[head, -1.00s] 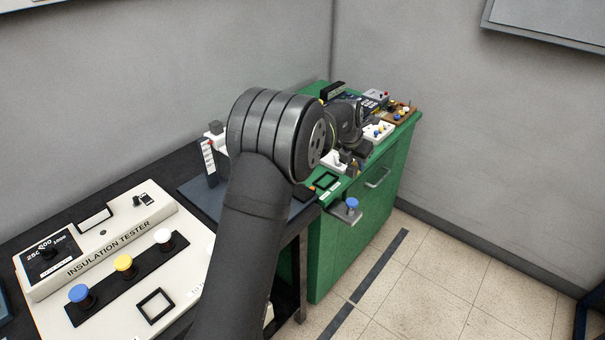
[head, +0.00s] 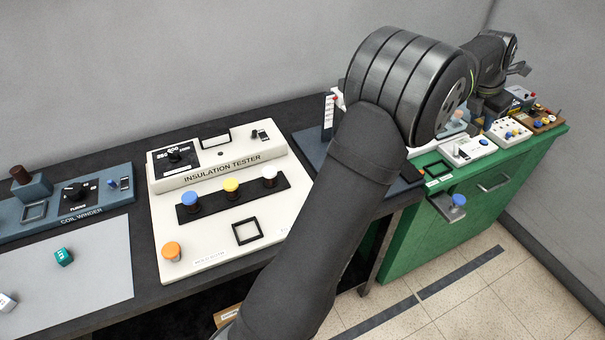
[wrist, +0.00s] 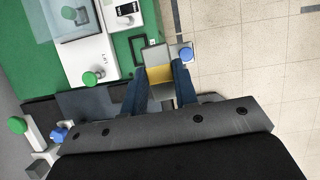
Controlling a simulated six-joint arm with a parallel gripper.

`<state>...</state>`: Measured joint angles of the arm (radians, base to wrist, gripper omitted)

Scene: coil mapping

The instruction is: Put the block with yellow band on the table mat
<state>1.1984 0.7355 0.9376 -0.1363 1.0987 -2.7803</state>
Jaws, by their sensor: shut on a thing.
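My gripper (wrist: 158,80) is shut on a block with a yellow band (wrist: 160,74) and a grey end, held between its two dark fingers in the wrist view. Below it are the green cabinet top and the floor. In the head view my gripper (head: 518,68) is at the upper right, raised above the green cabinet; the block is not clear there. The table mat (head: 100,295), a light grey sheet, lies at the lower left of the head view, far from my gripper and partly cut off by the frame.
The insulation tester (head: 218,215) with coloured knobs stands between mat and arm. The coil winder (head: 65,198) stands behind the mat. The green cabinet (head: 470,210) at right bears several small devices and a protruding shelf with a blue knob (head: 458,201). Much of the mat is bare.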

